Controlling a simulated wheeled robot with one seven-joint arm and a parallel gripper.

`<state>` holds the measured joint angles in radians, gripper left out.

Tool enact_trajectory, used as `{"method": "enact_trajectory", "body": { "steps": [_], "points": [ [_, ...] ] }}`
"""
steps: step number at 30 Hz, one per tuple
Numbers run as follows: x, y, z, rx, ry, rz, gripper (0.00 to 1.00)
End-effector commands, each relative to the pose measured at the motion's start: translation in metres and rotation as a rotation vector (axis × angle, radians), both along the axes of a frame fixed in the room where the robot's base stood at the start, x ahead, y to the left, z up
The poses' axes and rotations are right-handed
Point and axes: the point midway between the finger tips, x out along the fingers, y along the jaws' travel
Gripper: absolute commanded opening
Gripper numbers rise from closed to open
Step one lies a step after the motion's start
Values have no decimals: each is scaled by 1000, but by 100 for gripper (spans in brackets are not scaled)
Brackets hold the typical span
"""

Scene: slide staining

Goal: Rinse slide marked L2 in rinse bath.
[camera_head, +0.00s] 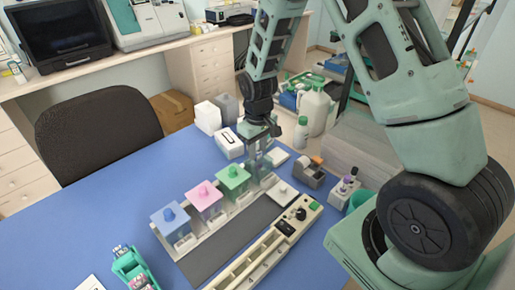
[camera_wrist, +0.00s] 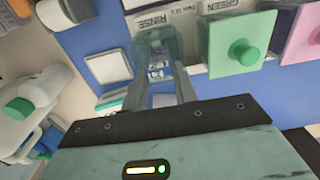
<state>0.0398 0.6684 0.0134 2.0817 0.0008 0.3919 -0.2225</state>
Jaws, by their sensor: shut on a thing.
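The rinse bath, a clear open jar (camera_wrist: 153,42) labelled RINSE, stands at the end of the row of staining baths. My gripper (camera_wrist: 160,82) is right over the rinse bath with its fingers pointing at the jar's mouth. It is shut on a small slide (camera_wrist: 158,73), whose marking I cannot read. The slide's lower part overlaps the jar in the wrist view, and I cannot tell how deep it sits. In the head view my gripper (camera_head: 259,158) is at the right end of the row and hides most of the jar.
Beside the rinse bath are lidded baths: green (camera_head: 233,178), pink (camera_head: 204,195) and blue (camera_head: 170,219). A long slide rack (camera_head: 262,262) lies in front. A white bottle (camera_head: 313,108) and white boxes (camera_head: 208,116) stand behind. A teal rack (camera_head: 136,268) is at front left.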

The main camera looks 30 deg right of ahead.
Motion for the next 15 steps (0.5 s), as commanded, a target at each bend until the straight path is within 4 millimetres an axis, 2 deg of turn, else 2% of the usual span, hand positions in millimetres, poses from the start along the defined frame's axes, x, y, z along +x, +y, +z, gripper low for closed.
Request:
{"method": "enact_trajectory", "body": {
  "steps": [15],
  "points": [
    [0,0,5,0,-1,0,0]
  ]
}}
